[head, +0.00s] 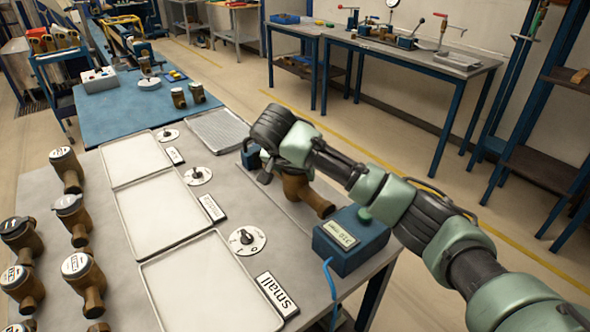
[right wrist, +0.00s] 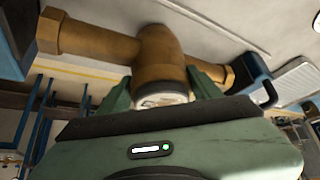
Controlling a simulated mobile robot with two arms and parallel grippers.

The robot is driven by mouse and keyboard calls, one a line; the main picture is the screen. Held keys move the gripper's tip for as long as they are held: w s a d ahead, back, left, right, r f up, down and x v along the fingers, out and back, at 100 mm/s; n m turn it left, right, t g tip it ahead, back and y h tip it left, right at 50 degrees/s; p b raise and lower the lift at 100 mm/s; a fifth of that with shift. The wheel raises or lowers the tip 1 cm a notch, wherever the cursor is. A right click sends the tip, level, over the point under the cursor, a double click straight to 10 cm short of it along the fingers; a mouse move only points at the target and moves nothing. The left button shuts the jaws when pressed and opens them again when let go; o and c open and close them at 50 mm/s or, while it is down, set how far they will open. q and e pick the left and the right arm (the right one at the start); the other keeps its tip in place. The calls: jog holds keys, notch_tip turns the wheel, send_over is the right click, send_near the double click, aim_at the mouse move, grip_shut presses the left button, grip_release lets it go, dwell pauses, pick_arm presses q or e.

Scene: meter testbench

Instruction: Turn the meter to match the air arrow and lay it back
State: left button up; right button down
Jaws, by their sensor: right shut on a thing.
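A brass water meter (head: 308,193) with a white-capped face (right wrist: 162,100) is in my right gripper (right wrist: 158,76). The gripper's green fingers close on either side of its middle. In the head view my arm covers most of the meter, and only one pipe end shows clearly. In the wrist view the pipe runs across the picture, one end near a blue clamp block (right wrist: 250,78). I cannot tell whether it touches the bench. The blue test box (head: 350,240) with a display and green button stands beside it. No air arrow can be made out. My left gripper is out of view.
Empty white trays (head: 208,285) line the bench left of the meter, with dial discs (head: 246,240) and a "small" label (head: 277,294) beside them. Several other brass meters (head: 85,280) stand at the far left. A blue table (head: 130,110) holds more meters behind.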

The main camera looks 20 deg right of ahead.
jog(key=shift+w+r, duration=0.1)
jog(key=shift+r, duration=0.1)
jog(key=shift+c, duration=1.1)
grip_release()
jog(key=shift+o, duration=1.1)
jog(key=shift+s+f, duration=0.25)
jog(key=shift+f, duration=0.1)
jog(key=shift+r, duration=0.15)
notch_tip(320, 180, up, 7)
jog(key=p, duration=0.7)
jog(key=shift+p, duration=0.3)
jog(key=shift+a, duration=0.1)
